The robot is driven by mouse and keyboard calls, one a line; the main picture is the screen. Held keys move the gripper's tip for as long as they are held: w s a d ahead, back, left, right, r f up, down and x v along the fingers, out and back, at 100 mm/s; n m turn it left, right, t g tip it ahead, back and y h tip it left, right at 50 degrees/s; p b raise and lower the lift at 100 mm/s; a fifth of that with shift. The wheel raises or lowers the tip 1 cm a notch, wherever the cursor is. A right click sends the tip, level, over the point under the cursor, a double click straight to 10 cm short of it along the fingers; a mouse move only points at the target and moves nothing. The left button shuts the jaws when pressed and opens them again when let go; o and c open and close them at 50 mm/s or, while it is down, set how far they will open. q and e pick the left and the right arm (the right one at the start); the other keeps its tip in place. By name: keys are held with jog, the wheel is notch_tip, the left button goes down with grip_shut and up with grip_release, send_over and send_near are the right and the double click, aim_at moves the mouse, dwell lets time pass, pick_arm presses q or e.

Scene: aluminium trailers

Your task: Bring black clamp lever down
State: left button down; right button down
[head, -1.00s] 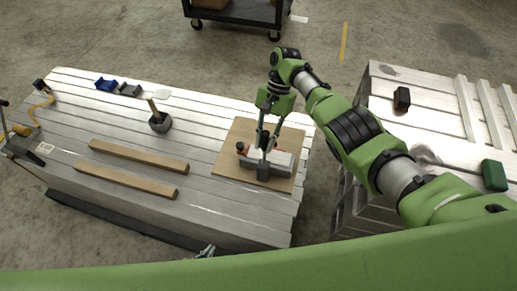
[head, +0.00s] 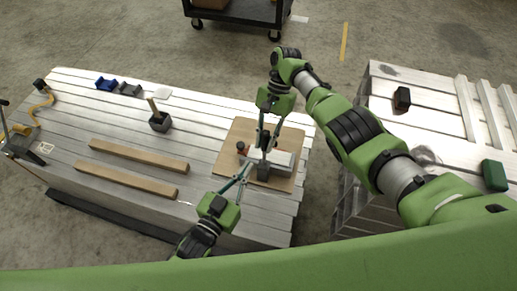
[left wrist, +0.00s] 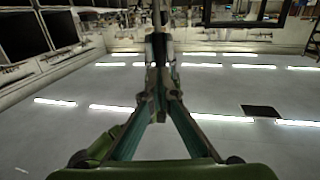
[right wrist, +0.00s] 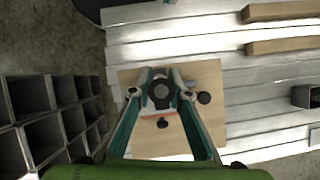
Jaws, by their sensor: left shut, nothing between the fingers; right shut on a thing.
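A pale wooden board (head: 230,163) lies on the right end of the left slatted trailer and carries a clamp and a light grey block (head: 284,159). My right gripper (head: 265,145) comes down from above and is shut on the black clamp lever, whose dark round end (right wrist: 160,93) shows between the fingers in the right wrist view. The exact lever angle is hard to tell. My left gripper (head: 245,168) is shut and empty, close to the front left of the clamp; I cannot tell whether it touches. Its fingertips also meet in the left wrist view (left wrist: 158,82).
Two wooden beams (head: 140,155) lie left of the board. A mallet (head: 159,121), blue bin (head: 106,84) and yellow strap (head: 40,108) are farther left. Another trailer with a green box (head: 494,175) stands at right, across a floor gap. A black cart is behind.

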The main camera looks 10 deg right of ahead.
aim_at(263, 142)
pick_arm(q)
jog(key=x, duration=0.8)
jog(key=shift+f, duration=0.1)
jog(key=shift+w, duration=0.1)
jog(key=shift+w+d, duration=0.35)
jog(key=shift+w, duration=0.4)
pick_arm(e)
jog(key=shift+s+a, duration=0.15)
jog(key=c, duration=1.9)
grip_release()
pick_arm(q)
jog(key=shift+d, duration=0.1)
